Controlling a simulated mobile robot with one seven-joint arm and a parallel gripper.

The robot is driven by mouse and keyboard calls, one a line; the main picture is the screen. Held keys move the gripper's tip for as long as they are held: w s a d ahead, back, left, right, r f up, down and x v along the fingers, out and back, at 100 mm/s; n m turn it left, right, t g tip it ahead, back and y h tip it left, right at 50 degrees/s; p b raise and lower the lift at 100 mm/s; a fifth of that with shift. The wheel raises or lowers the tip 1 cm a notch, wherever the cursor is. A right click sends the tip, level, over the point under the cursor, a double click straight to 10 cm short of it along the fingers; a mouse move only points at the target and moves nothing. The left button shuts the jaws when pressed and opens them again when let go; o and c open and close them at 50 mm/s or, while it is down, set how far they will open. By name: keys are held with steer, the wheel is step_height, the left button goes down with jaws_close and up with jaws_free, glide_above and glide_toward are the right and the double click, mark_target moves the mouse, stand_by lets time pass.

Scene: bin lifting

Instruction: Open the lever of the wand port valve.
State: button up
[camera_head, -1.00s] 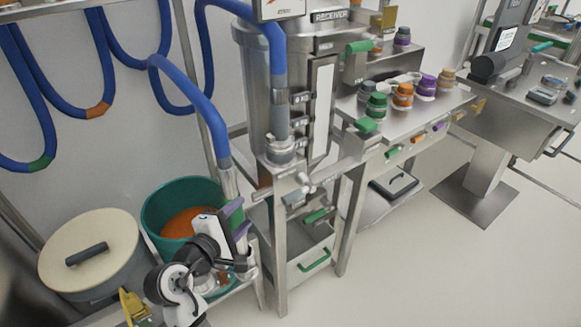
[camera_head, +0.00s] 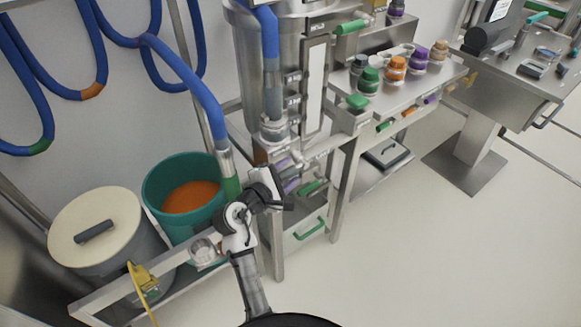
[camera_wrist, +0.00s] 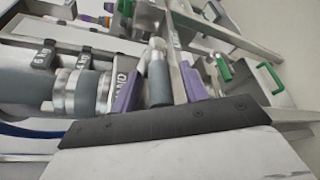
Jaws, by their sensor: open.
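The wand port valve sits below the grey hose coupling (camera_head: 272,128) on the steel receiver frame. My gripper (camera_head: 289,174) is in front of it in the head view, with my arm hiding much of the valve. In the wrist view, the two purple fingers of my gripper (camera_wrist: 161,88) are open. A lever with a grey cylindrical grip (camera_wrist: 158,80) lies between them, with a visible gap to the right finger. I cannot tell whether the left finger touches the grip. A label reading "AND" and steel rings on the pipe (camera_wrist: 83,92) are just left of the fingers.
A teal bin (camera_head: 163,183) with orange contents and a lidded bin (camera_head: 110,225) stand at the left. A blue hose (camera_head: 185,78) hangs above them. A table (camera_head: 425,85) with several coloured jars is at the right. A green-handled drawer (camera_head: 309,230) is below. The right floor is clear.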

steer(key=shift+x, duration=0.75)
jaws_close()
